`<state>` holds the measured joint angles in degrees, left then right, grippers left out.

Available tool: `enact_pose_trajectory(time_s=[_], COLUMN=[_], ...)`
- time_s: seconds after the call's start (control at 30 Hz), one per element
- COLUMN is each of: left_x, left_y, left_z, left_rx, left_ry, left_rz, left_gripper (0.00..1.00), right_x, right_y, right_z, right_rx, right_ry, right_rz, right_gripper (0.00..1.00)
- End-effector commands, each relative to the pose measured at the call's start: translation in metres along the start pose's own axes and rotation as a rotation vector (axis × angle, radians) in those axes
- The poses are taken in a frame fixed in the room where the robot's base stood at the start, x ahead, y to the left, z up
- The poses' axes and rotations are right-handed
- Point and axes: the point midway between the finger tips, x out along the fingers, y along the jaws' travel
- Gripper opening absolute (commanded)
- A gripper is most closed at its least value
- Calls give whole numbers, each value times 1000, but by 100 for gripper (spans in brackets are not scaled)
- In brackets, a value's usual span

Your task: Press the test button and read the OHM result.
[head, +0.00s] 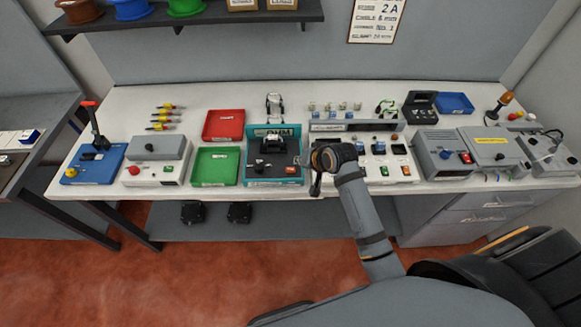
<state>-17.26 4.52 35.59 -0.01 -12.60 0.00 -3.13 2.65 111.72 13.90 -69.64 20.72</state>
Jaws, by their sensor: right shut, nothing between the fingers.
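My right gripper (306,161) reaches over the bench and is shut and empty. It is beside the right edge of a teal-backed fixture (258,183) that has a dark device (272,143) on it. A small orange-red button (291,170) sits at the fixture's front, close to the fingertips; I cannot tell whether they touch it. Right of my wrist are white units with small blue screens (378,148) and red-orange switches (406,170). A grey meter-like box (444,153) with a dark display stands further right. No OHM reading is legible. My left gripper is not in view.
A red tray (223,125), a green tray (215,167) and a blue lever press (95,163) are to the left. A grey box with a red button (134,171) stands beside the press. A blue tray (455,103) is at the back right. A shelf (190,19) hangs above.

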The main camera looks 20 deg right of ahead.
Motion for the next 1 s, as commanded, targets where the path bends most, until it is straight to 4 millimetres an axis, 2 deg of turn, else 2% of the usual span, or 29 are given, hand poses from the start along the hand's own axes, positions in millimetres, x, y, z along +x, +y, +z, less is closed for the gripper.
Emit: enact_pose_trajectory(time_s=[0.03, 0.1, 0.27, 0.67, 0.87, 1.0], left_x=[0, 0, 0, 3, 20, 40], left_y=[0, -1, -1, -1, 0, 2], left_z=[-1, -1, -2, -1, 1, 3], left_rx=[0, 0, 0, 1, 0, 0], left_ry=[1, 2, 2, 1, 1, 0], left_rz=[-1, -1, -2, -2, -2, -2], left_gripper=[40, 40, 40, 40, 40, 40], right_x=[5, 10, 14, 16, 27, 40], right_y=[-10, -19, -29, -28, -22, -15], right_z=[-14, -27, -39, -38, -30, -22], right_rx=[31, 69, 108, 108, 108, 107], right_ry=[18, 36, 52, 52, 53, 53], right_rz=[-26, -55, -85, -85, -84, -84], right_gripper=[0, 0, 0, 0, 0, 0])
